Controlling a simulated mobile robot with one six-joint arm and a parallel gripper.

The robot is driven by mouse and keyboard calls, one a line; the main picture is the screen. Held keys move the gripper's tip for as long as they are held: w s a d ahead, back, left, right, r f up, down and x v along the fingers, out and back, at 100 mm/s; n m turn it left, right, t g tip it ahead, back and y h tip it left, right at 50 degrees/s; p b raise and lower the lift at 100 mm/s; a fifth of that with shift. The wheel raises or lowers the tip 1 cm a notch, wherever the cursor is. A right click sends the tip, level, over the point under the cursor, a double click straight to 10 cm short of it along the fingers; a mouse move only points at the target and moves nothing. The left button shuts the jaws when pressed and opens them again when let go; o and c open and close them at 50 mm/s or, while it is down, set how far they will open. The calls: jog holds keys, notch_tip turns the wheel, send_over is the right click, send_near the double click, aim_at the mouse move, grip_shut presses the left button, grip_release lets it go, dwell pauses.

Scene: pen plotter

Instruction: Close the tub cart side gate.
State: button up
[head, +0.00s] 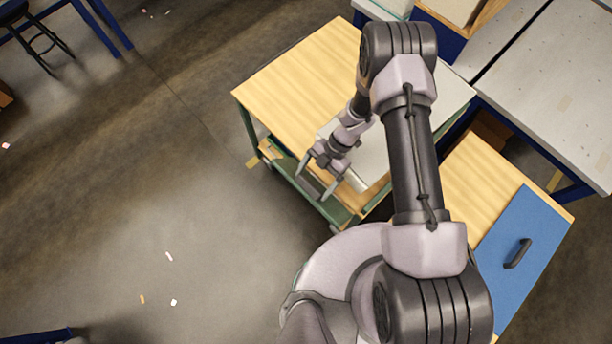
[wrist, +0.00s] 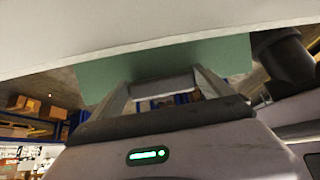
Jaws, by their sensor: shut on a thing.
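The tub cart has a green frame and a wooden top (head: 290,85), and stands in the middle of the head view. Its green side gate (wrist: 205,58) appears to be the panel beyond my fingers in the wrist view. My gripper (head: 313,185) reaches down at the cart's near side, its fingers set apart around a grey piece there. The fingers (wrist: 165,90) also show in the wrist view, with a pale bar across between them. They are shut on what looks like part of the gate. The exact contact and the gate's hinge are hidden.
A pale sheet or panel (head: 375,150) lies by the cart top, close to my wrist. A wooden bench with a blue panel (head: 520,250) and dark handle stands at the right. Grey tables (head: 560,80) are behind it. The floor (head: 200,230) at left is mostly clear, with small scraps.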

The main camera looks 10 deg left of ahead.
jog(key=shift+w+d+r+b, duration=0.15)
jog(key=shift+w+d+b, duration=0.25)
jog(key=shift+w+d, duration=0.5)
jog(key=shift+w+d+r+b, duration=0.15)
jog(key=shift+w+d+b, duration=0.3)
jog(key=shift+w, duration=0.6)
jog(key=shift+d, duration=0.1)
jog(key=o, duration=1.8)
jog(key=v, duration=1.7)
jog(key=shift+r+p, duration=0.15)
jog(key=shift+p, duration=0.3)
jog(key=shift+w+d, duration=0.1)
jog(key=shift+d, duration=0.05)
jog(key=shift+c, duration=0.2)
